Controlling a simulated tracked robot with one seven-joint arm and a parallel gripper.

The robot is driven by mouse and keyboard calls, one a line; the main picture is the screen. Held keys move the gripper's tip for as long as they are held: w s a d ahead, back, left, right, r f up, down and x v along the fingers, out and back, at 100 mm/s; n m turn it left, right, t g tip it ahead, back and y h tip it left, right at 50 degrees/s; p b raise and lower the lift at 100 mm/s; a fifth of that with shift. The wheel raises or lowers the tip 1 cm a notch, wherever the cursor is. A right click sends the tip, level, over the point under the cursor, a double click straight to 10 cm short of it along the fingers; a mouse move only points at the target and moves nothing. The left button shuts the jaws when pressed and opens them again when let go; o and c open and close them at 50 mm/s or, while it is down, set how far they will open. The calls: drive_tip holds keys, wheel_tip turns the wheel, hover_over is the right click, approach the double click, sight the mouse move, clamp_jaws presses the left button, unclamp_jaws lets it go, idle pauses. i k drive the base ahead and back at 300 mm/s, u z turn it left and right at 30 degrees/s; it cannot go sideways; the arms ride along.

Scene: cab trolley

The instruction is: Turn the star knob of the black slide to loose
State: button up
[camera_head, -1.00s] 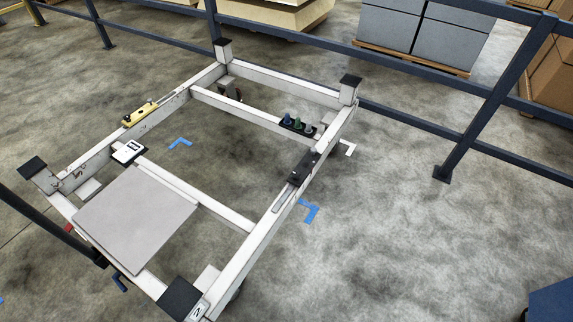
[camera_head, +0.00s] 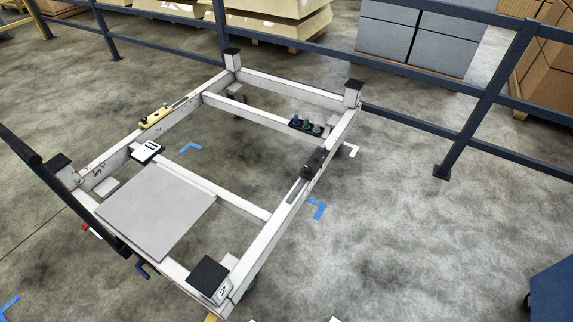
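The black slide (camera_head: 314,162) sits on the right-hand rail of the white trolley frame (camera_head: 268,236), beside a slot in the rail's top. Its star knob is too small to make out clearly. A yellow slide (camera_head: 155,118) sits on the opposite, left-hand rail. My gripper is not in view, so its distance to the black slide cannot be told.
A grey plate (camera_head: 155,212) covers the frame's near left part. Blue, green and grey knobs stand on a black holder (camera_head: 305,127) on the far crossbar. Dark railings (camera_head: 492,92) run behind.

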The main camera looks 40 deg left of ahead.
sight(307, 168)
drive_tip(key=z, duration=0.25)
drive_tip(key=i, duration=0.1)
drive_tip(key=u, duration=2)
drive_tip(key=i, duration=1)
drive_tip(key=z, duration=0.35)
